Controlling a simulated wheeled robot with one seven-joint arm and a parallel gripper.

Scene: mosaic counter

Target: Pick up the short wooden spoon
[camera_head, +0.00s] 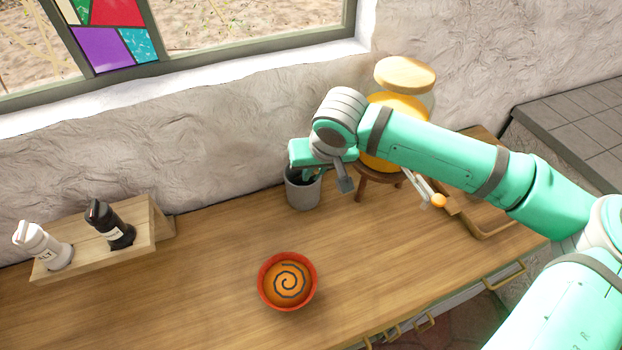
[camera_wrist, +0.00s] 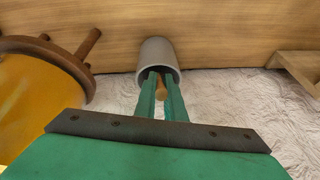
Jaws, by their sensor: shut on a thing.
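A grey cylindrical holder (camera_head: 303,192) stands on the wooden counter against the wall. It also shows in the wrist view (camera_wrist: 157,52), with its mouth towards the camera. The short wooden spoon (camera_wrist: 161,88) shows only as a wooden end between my fingers; the rest is hidden inside the holder. My gripper (camera_wrist: 160,80) has its fingertips at the holder's mouth and is shut on the wooden spoon. In the head view my gripper (camera_head: 309,174) reaches down into the holder, and the spoon cannot be made out there.
A yellow jar dispenser (camera_wrist: 35,105) on a brown stand (camera_head: 376,180) is close to the right of the holder in the head view. A red bowl (camera_head: 261,291) sits in front. Two shakers (camera_head: 112,228) stand on a wooden rack (camera_head: 155,228) at left. The counter between is clear.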

